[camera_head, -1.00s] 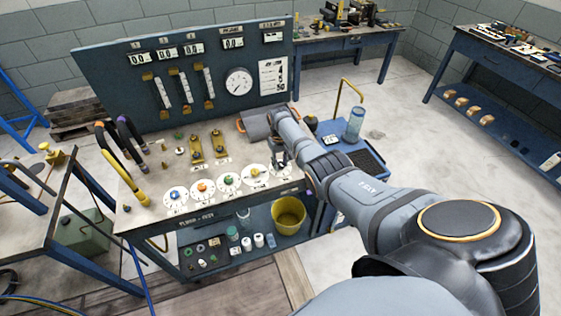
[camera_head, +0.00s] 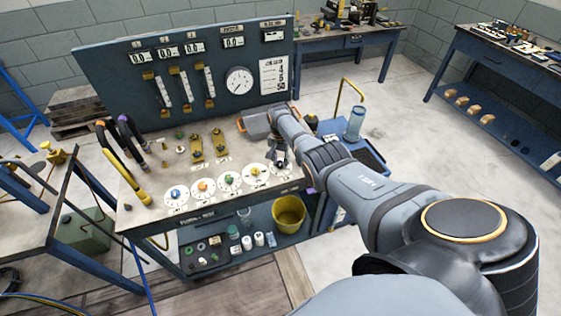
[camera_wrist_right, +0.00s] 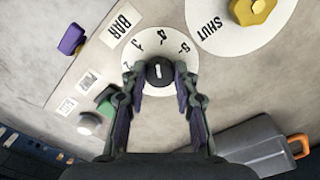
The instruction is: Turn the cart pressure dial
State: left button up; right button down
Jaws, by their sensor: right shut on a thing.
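The pressure dial is a black round knob (camera_wrist_right: 160,76) on a white numbered disc (camera_wrist_right: 150,45), with a BAR label (camera_wrist_right: 121,26) beside it in the right wrist view. My right gripper (camera_wrist_right: 159,70) has its two fingers on either side of the knob and is shut on it. In the head view my right gripper (camera_head: 278,160) points down at the right end of the cart top (camera_head: 150,211) and hides most of the dial. My left gripper is not in view.
A yellow knob (camera_wrist_right: 252,9) on a white SHUT plate (camera_wrist_right: 222,38) sits close to the dial. More coloured knobs line the cart's front edge. A grey box with an orange handle (camera_wrist_right: 258,140) lies near the gripper. A gauge panel (camera_head: 110,75) stands behind.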

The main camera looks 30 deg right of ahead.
aim_at(280, 163)
jog(key=shift+m, duration=0.9)
jog(key=c, duration=1)
grip_release()
notch_tip(280, 163, up, 12)
jog(key=shift+w+r, duration=0.1)
jog(key=shift+w, duration=0.05)
